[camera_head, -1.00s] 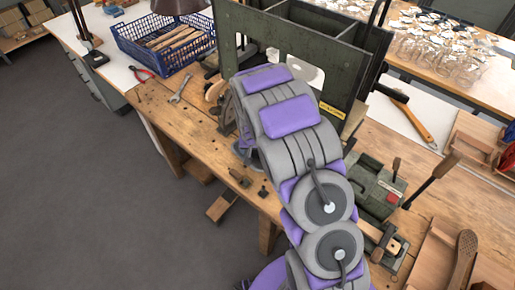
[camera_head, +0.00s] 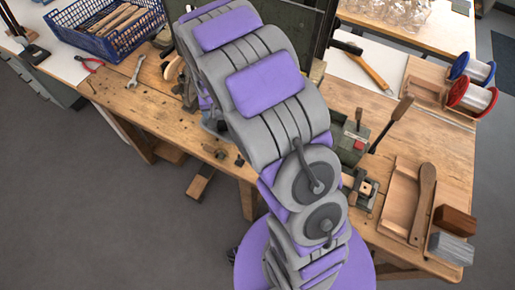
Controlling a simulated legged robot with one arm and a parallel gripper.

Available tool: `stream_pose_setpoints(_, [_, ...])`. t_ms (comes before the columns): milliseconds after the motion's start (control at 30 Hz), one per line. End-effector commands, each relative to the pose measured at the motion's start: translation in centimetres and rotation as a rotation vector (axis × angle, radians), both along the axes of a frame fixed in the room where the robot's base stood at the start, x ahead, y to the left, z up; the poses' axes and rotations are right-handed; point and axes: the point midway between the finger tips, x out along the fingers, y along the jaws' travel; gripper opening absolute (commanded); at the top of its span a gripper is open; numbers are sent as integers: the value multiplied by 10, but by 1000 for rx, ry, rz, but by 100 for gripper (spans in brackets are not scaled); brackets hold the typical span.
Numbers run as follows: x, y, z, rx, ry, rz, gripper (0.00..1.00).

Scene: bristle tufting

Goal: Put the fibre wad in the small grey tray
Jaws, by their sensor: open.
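I cannot make out the fibre wad or the small grey tray for certain. A streaky grey block-like thing (camera_head: 452,248) lies at the bench's right front corner; I cannot tell if it is either of them. My arm rises from the bottom middle and bends over the wooden bench (camera_head: 145,103), hiding the bench's middle. Its far end is behind its own links, so my gripper's fingers do not show.
A blue crate (camera_head: 108,48) stands at the back left. Pliers (camera_head: 90,66) and a spanner (camera_head: 135,72) lie nearby. A wooden brush body (camera_head: 424,200), a brown block (camera_head: 455,221) and two wire spools (camera_head: 472,95) are at the right.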

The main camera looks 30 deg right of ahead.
Motion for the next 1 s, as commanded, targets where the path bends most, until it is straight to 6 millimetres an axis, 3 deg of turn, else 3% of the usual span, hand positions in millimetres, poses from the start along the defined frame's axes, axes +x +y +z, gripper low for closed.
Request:
stream_pose_setpoints(133, [-20, -9, 24, 1, 20, 5, 77])
stream_pose_setpoints(267, [-56, -12, 57, -2, 64, 20, 77])
stream_pose_setpoints(500, [-138, -9, 112, -1, 163, 60, 77])
stream_pose_setpoints(700, [-215, -11, 147, 15, 245, 105, 77])
stream_pose_setpoints(1000, [-329, -11, 177, 46, 363, 190, 77])
